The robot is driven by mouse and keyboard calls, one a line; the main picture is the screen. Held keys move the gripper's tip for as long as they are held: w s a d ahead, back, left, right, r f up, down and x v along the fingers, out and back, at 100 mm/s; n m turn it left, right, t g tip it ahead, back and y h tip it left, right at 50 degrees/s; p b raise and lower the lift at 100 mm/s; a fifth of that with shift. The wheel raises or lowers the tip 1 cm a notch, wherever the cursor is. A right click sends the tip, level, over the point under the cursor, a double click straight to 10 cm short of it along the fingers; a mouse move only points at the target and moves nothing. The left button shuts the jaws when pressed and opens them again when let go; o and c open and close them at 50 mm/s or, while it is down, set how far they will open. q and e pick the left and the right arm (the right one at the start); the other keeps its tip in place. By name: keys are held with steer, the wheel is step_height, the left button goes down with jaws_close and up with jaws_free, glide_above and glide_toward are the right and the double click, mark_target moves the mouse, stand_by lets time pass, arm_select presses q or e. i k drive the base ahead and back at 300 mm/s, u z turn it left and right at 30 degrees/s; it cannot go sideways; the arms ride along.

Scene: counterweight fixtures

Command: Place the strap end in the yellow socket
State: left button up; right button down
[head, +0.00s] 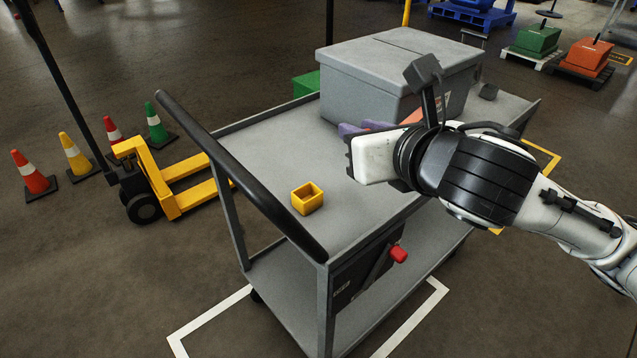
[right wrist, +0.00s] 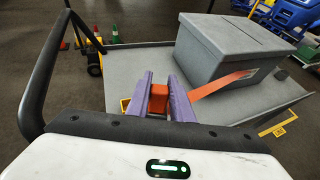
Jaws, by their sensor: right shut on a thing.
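The yellow socket (head: 307,198) is a small open-topped box on the cart's grey top, near the handle end. In the right wrist view a bit of yellow (right wrist: 125,105) shows beside the left finger, mostly hidden. My right gripper (head: 350,129) has purple fingers and is above the cart top, beyond the socket and to its right in the head view. It is shut on the orange strap end (right wrist: 158,98), which sits between the fingers (right wrist: 160,82). The orange strap (right wrist: 222,86) runs from near the right finger to the grey box. My left gripper is out of view.
The lidded grey box (head: 385,75) fills the far part of the cart top (head: 262,140). The cart's black handle (head: 240,175) stands up close to the socket. A red knob (head: 398,255) sticks out below the top. Clear surface surrounds the socket.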

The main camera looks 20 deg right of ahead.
mark_target(308, 204)
steer(key=z, duration=1.7)
steer(key=k, duration=1.1)
steer(key=u, duration=1.15)
steer(key=i, duration=1)
